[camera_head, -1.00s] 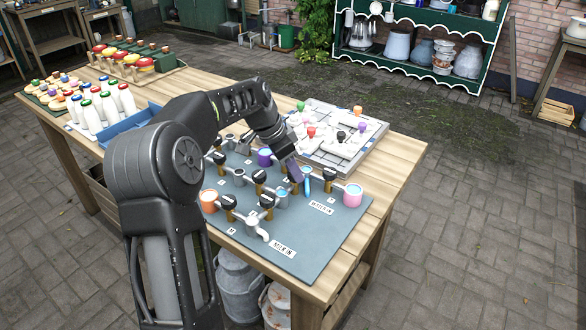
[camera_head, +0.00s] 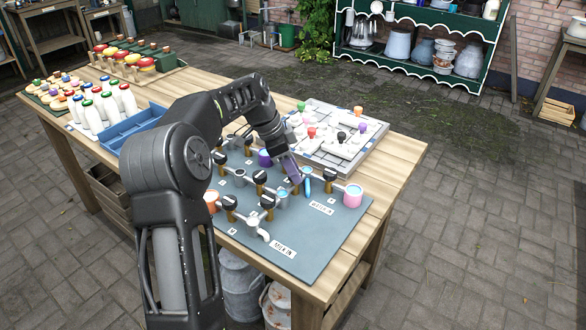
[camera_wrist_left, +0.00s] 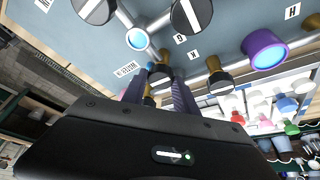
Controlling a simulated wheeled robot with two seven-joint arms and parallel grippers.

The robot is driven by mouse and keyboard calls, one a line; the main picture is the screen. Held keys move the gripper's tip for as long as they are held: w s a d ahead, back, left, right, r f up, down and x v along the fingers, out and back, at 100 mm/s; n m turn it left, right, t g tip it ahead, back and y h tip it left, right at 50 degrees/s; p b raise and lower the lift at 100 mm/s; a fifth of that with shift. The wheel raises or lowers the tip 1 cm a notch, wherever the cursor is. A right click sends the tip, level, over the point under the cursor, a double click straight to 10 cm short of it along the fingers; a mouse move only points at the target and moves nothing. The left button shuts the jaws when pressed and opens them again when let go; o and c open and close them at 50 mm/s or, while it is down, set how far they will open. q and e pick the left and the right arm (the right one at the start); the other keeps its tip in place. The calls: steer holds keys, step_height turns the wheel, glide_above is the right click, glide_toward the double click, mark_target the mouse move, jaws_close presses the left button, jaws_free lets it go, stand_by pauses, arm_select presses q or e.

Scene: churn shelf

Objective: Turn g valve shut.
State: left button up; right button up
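The valve panel (camera_head: 310,245) is a blue-grey board on the table with pipes, coloured cups and several valves with black handles on brass stems. My left gripper (camera_head: 293,172) reaches down over the panel's far right part. In the left wrist view its two dark fingers (camera_wrist_left: 160,84) stand apart, on either side of a brass valve stem (camera_wrist_left: 160,72) with a dark handle. I cannot tell whether they touch it. A small G label (camera_wrist_left: 180,38) shows on the board near this valve and another black handle (camera_wrist_left: 192,14). My right gripper is out of view.
A K label (camera_wrist_left: 193,54) and a purple cup (camera_wrist_left: 265,49) are close by in the left wrist view. A white puzzle board (camera_head: 345,150) with coloured knobs stands behind the panel. A blue tray (camera_head: 130,130) and milk bottles (camera_head: 105,105) are at left.

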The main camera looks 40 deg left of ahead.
arm_select(q)
steer(key=o, duration=0.4)
steer(key=v, duration=0.7)
steer(key=shift+s+a+r, duration=0.1)
steer(key=shift+s+r, duration=0.05)
steer(key=shift+r, duration=0.2)
steer(key=shift+f, duration=0.1)
